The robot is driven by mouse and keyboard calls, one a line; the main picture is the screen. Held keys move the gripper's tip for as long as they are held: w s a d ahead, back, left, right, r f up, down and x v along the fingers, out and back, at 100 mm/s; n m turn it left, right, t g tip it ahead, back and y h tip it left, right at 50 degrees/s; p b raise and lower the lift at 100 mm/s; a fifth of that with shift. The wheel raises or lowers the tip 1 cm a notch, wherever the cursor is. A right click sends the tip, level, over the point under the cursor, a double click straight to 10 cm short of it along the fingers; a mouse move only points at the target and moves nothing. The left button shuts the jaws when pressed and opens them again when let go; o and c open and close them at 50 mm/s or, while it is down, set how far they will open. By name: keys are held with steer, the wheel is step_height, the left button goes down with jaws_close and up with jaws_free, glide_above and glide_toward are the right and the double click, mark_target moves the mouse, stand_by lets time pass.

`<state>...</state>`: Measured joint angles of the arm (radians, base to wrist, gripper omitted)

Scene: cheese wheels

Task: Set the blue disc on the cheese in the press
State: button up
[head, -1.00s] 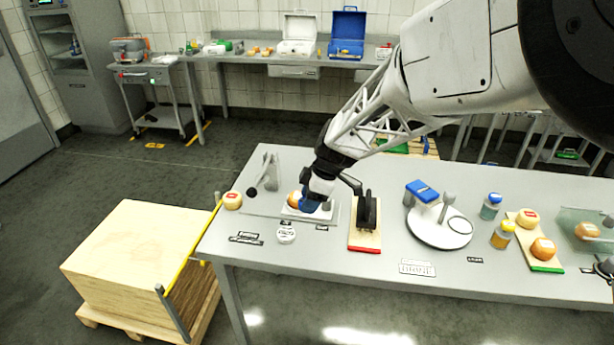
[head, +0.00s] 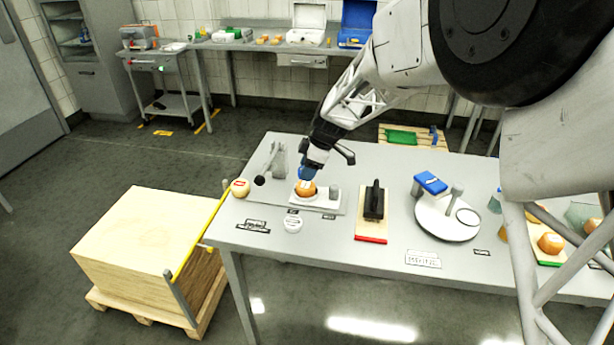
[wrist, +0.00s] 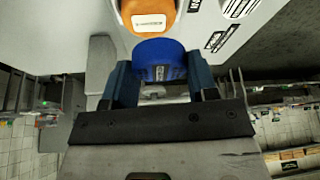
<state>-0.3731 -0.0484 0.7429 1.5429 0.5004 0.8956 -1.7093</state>
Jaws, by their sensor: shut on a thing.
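The orange cheese (head: 305,189) with a pale label sits on the white base of the press (head: 327,203), at the left of the table. It also shows at the top of the wrist view (wrist: 150,18). My gripper (head: 309,172) is just above and behind the cheese in the head view. In the wrist view my gripper (wrist: 161,75) is shut on the blue disc (wrist: 160,58), which has a dark label. The disc's edge overlaps the cheese's edge in that view; I cannot tell whether they touch. In the head view the disc is hard to make out against my fingers.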

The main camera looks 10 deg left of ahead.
steer(key=shift+w+a, duration=0.15)
steer(key=shift+w, duration=0.2)
steer(key=shift+f, duration=1.75)
steer(key=shift+f, duration=0.2)
steer(key=o, duration=1)
steer(key=shift+r, duration=0.2)
steer(key=v, duration=1.2)
